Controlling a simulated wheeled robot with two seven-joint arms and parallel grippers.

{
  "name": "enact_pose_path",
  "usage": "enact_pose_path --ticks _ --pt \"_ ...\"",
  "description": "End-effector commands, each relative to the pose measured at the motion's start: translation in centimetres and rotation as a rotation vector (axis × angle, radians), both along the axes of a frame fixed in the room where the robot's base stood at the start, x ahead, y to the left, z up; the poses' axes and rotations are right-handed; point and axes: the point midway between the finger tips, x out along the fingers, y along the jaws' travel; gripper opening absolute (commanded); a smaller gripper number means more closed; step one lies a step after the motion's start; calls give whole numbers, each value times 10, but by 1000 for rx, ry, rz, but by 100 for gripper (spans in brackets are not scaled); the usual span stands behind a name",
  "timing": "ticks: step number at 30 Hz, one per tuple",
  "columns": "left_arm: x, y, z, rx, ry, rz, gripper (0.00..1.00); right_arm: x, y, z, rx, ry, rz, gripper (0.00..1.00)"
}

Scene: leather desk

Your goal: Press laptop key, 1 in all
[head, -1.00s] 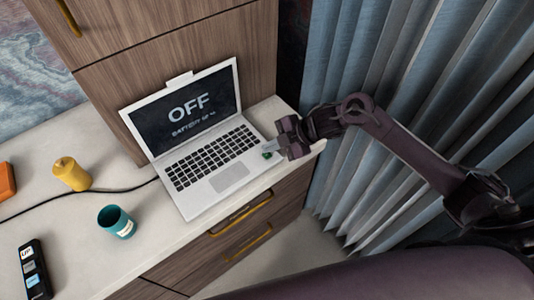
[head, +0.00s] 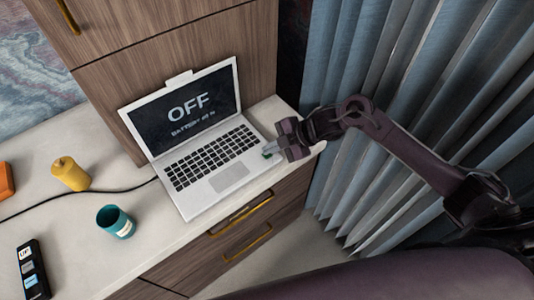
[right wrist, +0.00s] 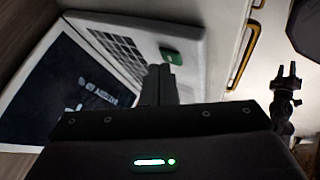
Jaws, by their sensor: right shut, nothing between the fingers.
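A white laptop (head: 205,145) stands open on the desk, its dark screen (head: 184,107) reading "OFF" with a battery line below. Its black keyboard (head: 212,157) faces up. A green key (head: 267,155) sits at the right edge of the laptop's base; it also shows in the right wrist view (right wrist: 171,56). My right gripper (head: 271,149) is shut and empty, its fingertips above or beside the green key. In the right wrist view the closed fingers (right wrist: 160,72) point at the laptop base close to the key; I cannot tell whether they touch it.
A teal cup (head: 116,222), a yellow canister (head: 70,174), an orange block (head: 6,180) and a black remote-like strip (head: 33,270) are on the desk to the left. A black cable (head: 110,190) runs to the laptop. Blue curtains (head: 390,90) hang at right.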

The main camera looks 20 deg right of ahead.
Motion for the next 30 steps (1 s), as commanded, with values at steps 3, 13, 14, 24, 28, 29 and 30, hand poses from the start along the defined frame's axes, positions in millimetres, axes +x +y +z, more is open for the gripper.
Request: enact_pose_path --ticks 3,13,14,24,28,29,30 --pt "0 0 -1 0 0 0 36 0 0 -2 0 0 0 0" --pt "0 0 -4 0 0 0 36 0 0 -6 0 0 0 0" --pt "0 0 -4 0 0 0 36 0 0 -6 0 0 0 0" --pt "0 0 -4 0 0 0 36 0 0 -6 0 1 1 0" --pt "0 0 0 0 0 0 36 0 0 -2 0 1 1 0" --pt "0 0 2 0 0 0 36 0 0 0 0 1 1 0" --pt "0 0 4 0 0 0 36 0 0 2 0 1 1 0"
